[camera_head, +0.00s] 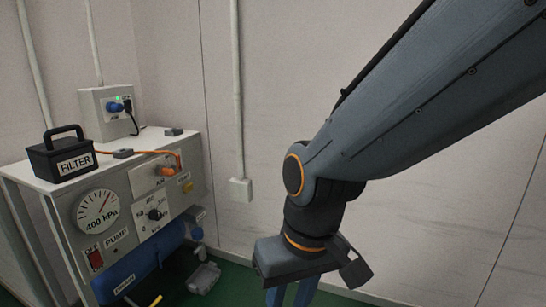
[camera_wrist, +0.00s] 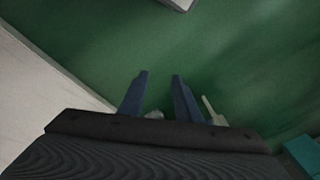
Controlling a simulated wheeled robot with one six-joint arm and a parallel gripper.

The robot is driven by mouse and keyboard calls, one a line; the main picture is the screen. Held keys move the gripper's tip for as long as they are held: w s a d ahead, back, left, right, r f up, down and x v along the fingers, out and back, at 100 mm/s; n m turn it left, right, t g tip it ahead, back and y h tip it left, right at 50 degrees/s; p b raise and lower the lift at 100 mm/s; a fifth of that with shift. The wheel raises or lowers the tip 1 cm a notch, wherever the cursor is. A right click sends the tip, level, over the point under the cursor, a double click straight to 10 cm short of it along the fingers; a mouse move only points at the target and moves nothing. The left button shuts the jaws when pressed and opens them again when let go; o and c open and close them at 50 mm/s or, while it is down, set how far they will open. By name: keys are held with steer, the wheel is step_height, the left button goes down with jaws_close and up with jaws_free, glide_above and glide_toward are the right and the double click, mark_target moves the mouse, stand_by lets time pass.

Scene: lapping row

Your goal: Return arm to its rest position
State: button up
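My gripper (camera_wrist: 160,77) shows in the wrist view with its two blue fingers apart and nothing between their tips. Green floor lies beyond them. In the head view my arm comes in from the upper right and bends down, and the gripper (camera_head: 292,294) points at the floor, its fingertips cut off by the bottom edge. It hangs to the right of the pump bench, apart from it.
A pump bench (camera_head: 65,188) stands at the left with a black FILTER box (camera_head: 62,158), a gauge (camera_head: 97,211), a dial (camera_head: 155,214) and an orange cable. A grey socket box (camera_head: 98,116) stands behind. Pale walls close the back.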

steer(key=s+a+r+n, duration=0.1)
steer(key=s+a+r, duration=0.15)
steer(key=s, duration=0.25)
steer(key=d+r+m+p, duration=0.2)
steer(key=d+r+p, duration=0.7)
steer(key=p, duration=0.8)
steer(key=d+r+m+h+p, duration=0.1)
steer(key=d+r+m+p, duration=0.2)
steer(key=d+r+p, duration=0.7)
step_height(320, 180, up, 6)
steer(key=p, duration=0.7)
steer(key=shift+d+r+g+h, duration=0.2)
steer(key=shift+g+h, duration=0.1)
steer(key=shift+g, duration=0.1)
steer(key=shift+s+a+f, duration=0.1)
